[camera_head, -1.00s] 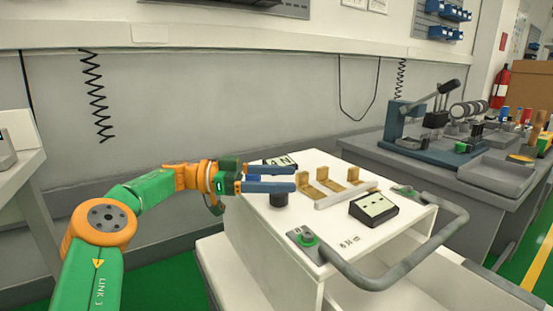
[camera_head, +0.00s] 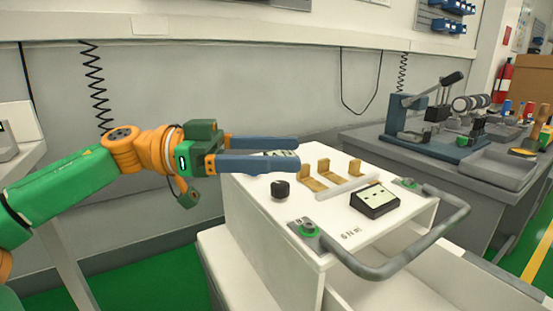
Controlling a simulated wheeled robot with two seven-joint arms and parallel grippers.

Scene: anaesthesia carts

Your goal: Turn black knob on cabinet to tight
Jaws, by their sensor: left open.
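The black knob (camera_head: 280,189) is a short dark cylinder standing on the white top of the cabinet (camera_head: 325,220), near its left edge. My left gripper (camera_head: 298,153) has two blue fingers, apart and empty, pointing right. In the picture the fingers lie just above the knob, and I see no contact with it. The knob's top and front side show clearly. Its tight mark cannot be made out. My right gripper is not in view.
A black display box (camera_head: 374,200) and brass brackets (camera_head: 329,176) stand on the cabinet top. A grey handle (camera_head: 400,262) curves around the cabinet's right end. A workbench with a lever press (camera_head: 430,120) stands at the right.

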